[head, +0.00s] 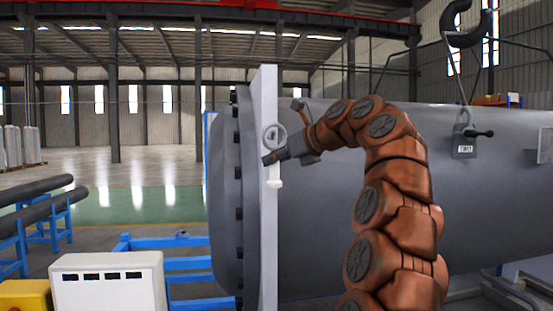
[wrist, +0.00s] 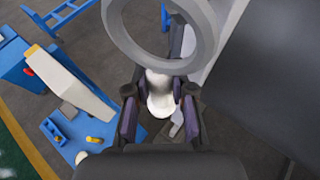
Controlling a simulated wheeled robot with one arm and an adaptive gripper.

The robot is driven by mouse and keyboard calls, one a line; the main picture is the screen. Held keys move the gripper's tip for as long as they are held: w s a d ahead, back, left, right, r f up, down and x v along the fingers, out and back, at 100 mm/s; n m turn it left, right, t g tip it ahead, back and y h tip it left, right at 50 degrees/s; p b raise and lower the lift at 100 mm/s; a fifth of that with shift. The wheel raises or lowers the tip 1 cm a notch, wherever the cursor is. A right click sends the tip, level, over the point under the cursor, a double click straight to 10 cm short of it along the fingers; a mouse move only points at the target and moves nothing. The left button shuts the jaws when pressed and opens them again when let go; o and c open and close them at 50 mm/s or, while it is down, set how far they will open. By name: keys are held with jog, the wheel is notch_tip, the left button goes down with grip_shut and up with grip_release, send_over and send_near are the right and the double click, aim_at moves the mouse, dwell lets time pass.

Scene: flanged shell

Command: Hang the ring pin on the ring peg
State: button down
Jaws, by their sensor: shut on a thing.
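The ring pin (head: 275,184) is pale, with a grey ring at its top and a white rounded end at its bottom. My gripper (head: 268,158) is shut on its shank, with the ring above the fingers and the white end below. In the wrist view the ring pin (wrist: 160,103) stands between the two fingers of my gripper (wrist: 159,93), its ring large at the top. In the head view it appears in front of the upright white plate at the shell's flange. I cannot clearly pick out the ring peg; the ring and gripper may hide it.
The white plate (head: 267,235) stands beside the bolted flange of the large grey shell (head: 330,245). A padlock-like tagged piece (head: 464,145) is on the shell at right. A white box (head: 108,283), a yellow box (head: 25,296) and blue stands with pipes (head: 40,190) are at left.

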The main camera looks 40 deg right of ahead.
jog(key=shift+w+d+f+p, duration=0.2)
jog(key=shift+w+d+f, duration=0.15)
jog(key=shift+w, duration=0.4)
jog(key=shift+w+d+f+p, duration=0.15)
jog(key=shift+w+d+f, duration=0.15)
jog(key=shift+w, duration=0.4)
jog(key=shift+w+d+f+p, duration=0.25)
jog(key=shift+w+d, duration=0.15)
jog(key=shift+w, duration=0.35)
jog(key=c, duration=0.9)
grip_release()
jog(key=shift+s, duration=0.1)
jog(key=v, duration=1.1)
jog(key=shift+s+r, duration=0.25)
jog(key=shift+s, duration=0.1)
